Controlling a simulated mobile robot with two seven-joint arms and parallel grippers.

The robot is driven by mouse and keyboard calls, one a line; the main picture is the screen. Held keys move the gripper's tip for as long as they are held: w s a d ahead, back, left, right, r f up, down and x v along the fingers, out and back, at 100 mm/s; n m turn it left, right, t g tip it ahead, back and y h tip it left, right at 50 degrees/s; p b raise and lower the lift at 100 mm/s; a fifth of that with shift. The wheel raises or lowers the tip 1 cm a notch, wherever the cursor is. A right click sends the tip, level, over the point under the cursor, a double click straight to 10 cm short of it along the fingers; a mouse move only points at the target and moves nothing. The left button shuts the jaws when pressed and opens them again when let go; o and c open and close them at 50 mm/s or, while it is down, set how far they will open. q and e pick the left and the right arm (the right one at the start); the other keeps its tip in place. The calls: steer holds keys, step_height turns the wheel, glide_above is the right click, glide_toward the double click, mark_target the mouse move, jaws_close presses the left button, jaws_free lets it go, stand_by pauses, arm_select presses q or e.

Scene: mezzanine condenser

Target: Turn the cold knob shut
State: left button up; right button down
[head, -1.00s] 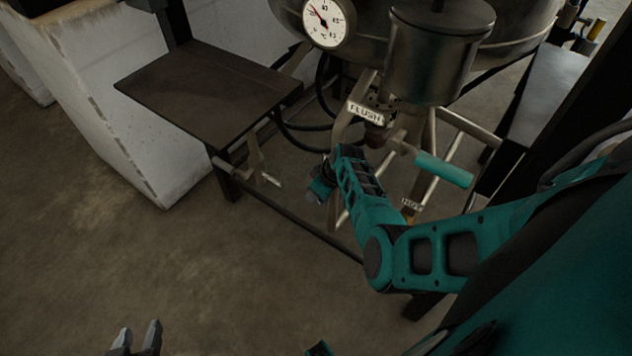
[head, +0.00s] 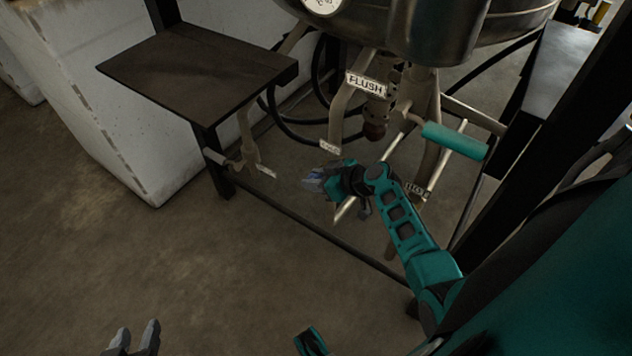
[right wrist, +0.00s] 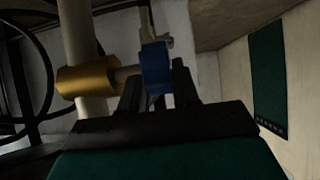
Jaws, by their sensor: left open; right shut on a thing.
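My right gripper (head: 314,181) is low beside the vessel's legs, just below a small, hard-to-read label (head: 330,147). In the right wrist view, its dark fingers (right wrist: 158,88) are shut on a blue knob (right wrist: 156,66). The knob stands upright between the fingertips, beside a brass fitting (right wrist: 86,78) on a pale pipe. In the head view the gripper and wrist largely hide the knob, and I cannot tell its exact turn. My left gripper (head: 133,338) is open and empty over the floor at the bottom edge.
A FLUSH label (head: 366,83) and a teal-handled lever (head: 455,140) are above right of my right gripper. A smaller label (head: 417,191) hangs behind my arm. A dark shelf (head: 195,70) and a frame rail (head: 300,223) are near. The left floor is clear.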

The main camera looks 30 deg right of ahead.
arm_select(q)
steer(key=shift+s+f, duration=0.15)
arm_select(e)
steer(key=c, duration=0.9)
jaws_free()
arm_select(q)
step_height(320, 180, up, 3)
steer(key=p, duration=0.3)
arm_select(e)
steer(key=v, duration=1.3)
steer(key=shift+f, duration=0.1)
steer(key=shift+a, duration=0.15)
